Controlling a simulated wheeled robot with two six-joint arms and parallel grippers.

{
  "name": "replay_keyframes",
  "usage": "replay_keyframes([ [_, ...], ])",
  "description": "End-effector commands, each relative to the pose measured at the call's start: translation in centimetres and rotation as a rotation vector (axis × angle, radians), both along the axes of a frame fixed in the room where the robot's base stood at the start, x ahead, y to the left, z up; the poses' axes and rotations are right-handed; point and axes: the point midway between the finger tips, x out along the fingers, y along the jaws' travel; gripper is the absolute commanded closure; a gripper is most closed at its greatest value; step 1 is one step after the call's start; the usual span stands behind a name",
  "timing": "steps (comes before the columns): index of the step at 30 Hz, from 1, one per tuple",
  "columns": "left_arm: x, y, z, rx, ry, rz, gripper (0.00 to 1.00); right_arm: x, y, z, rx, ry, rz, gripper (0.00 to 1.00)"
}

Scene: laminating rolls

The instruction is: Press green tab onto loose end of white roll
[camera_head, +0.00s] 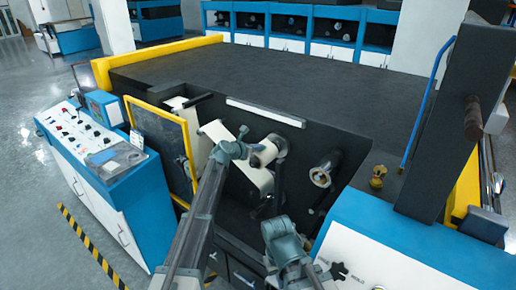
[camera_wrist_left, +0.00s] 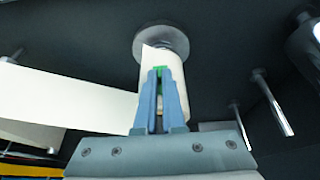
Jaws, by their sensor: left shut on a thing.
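The white roll (camera_head: 264,153) sits on a spindle on the machine's dark front. It shows upright in the left wrist view (camera_wrist_left: 178,88), with a broad white sheet (camera_wrist_left: 75,95) stretching left from it. My left gripper (camera_wrist_left: 160,80) is shut on the small green tab (camera_wrist_left: 160,71), which shows at the fingertips in front of the roll. I cannot tell whether the tab touches the roll. In the head view my left gripper (camera_head: 247,152) is close to the roll's left side and the tab is hidden. My right gripper (camera_head: 320,272) is low; its fingers are unclear.
An empty-looking metal spindle (camera_head: 324,172) stands to the right of the roll. A yellow-framed panel (camera_head: 163,138) is on the left, near a blue control desk (camera_head: 97,150). A blue cabinet (camera_head: 375,220) with a white panel is at the right.

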Motion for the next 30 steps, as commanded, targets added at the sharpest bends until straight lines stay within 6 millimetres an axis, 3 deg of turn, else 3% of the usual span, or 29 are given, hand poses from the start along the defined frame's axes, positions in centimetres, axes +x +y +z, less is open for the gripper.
replay_keyframes([
  [30, 0.04, 0.08, -0.95, 0.001, -0.001, 0.001, 1.0, 0.0, 0.0, -0.95, 0.0, 0.0, 0.0, 1.0],
])
